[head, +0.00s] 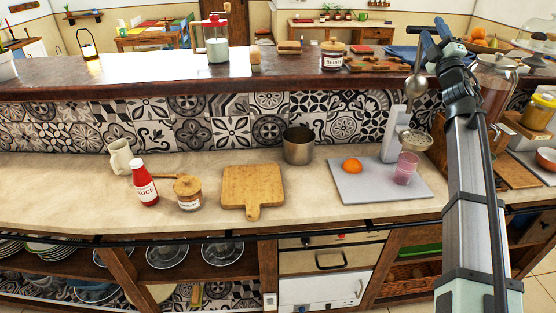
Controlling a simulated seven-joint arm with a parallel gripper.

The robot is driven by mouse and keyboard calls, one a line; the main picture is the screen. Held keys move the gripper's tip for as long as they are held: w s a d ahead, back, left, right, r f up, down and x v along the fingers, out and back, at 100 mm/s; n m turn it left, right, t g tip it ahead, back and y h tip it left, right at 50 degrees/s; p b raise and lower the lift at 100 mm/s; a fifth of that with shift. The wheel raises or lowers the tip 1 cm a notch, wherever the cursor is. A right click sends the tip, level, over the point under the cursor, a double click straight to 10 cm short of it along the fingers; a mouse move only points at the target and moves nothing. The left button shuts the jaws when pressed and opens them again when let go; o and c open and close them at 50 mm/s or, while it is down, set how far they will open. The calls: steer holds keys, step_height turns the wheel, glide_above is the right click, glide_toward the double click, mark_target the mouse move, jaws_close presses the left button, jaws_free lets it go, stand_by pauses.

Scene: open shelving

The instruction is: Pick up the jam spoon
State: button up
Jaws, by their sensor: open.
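My gripper (420,48) is at the upper right, raised in front of the back ledge and pointing left. Its fingers are open, small and dark against the background. A round metal spoon or ladle head (416,85) shows just below the fingers; I cannot tell whether it touches them or lies beyond. A thin wooden handle (165,176) lies on the worktop behind a lidded jar (187,194), far left of my gripper. A second labelled jar (333,56) stands on the back ledge. I cannot tell which of these, if any, is the jam spoon.
The worktop (75,200) holds a red sauce bottle (144,184), a cream jug (121,157), a cutting board (252,189) and a metal pot (298,146). A grey tray (350,190) holds an orange fruit and pink glass. The front-left worktop is clear.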

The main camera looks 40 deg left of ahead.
steer(key=s+a+r+m+y, duration=0.1)
steer(key=s+a+r+m, duration=0.1)
steer(key=s+a+r, duration=0.4)
steer(key=s+a+r+m+y, duration=0.2)
steer(key=s+a, duration=0.1)
steer(key=a, duration=0.6)
steer(key=a+f+m+h, duration=0.3)
steer(key=a+m+h, duration=0.3)
steer(key=a+m, duration=0.5)
steer(key=s+a+f+m+g+h, duration=0.1)
steer(key=s+a+f+m+g, duration=0.15)
steer(key=a, duration=0.35)
steer(key=s+a+f+m+g+h, duration=0.1)
steer(key=s+a+f+m, duration=0.1)
steer(key=s+a+f, duration=0.3)
steer(key=m+g+h, duration=1.3)
steer(key=m, duration=0.3)
glide_above(161, 174)
step_height(161, 174, down, 31)
step_height(161, 174, down, 13)
